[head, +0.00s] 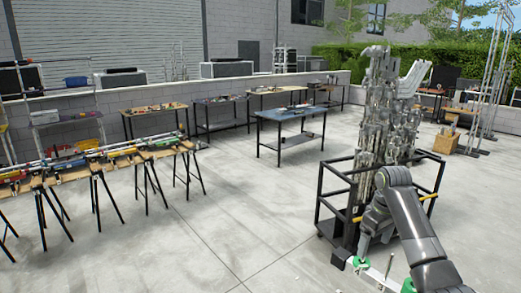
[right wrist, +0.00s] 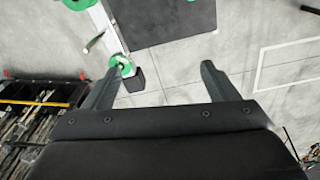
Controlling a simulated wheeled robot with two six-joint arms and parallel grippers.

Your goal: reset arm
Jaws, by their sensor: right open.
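My right arm comes in from the lower right of the head view and bends down in front of a black-framed cart (head: 328,207). My left gripper is in neither view.
The cart carries a tall cluster of metal stands (head: 385,115). Sawhorse tables with tools (head: 95,160) stand at the left. A blue-topped table (head: 290,114) and other worktables stand behind. The concrete floor (head: 225,215) in the middle is clear.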

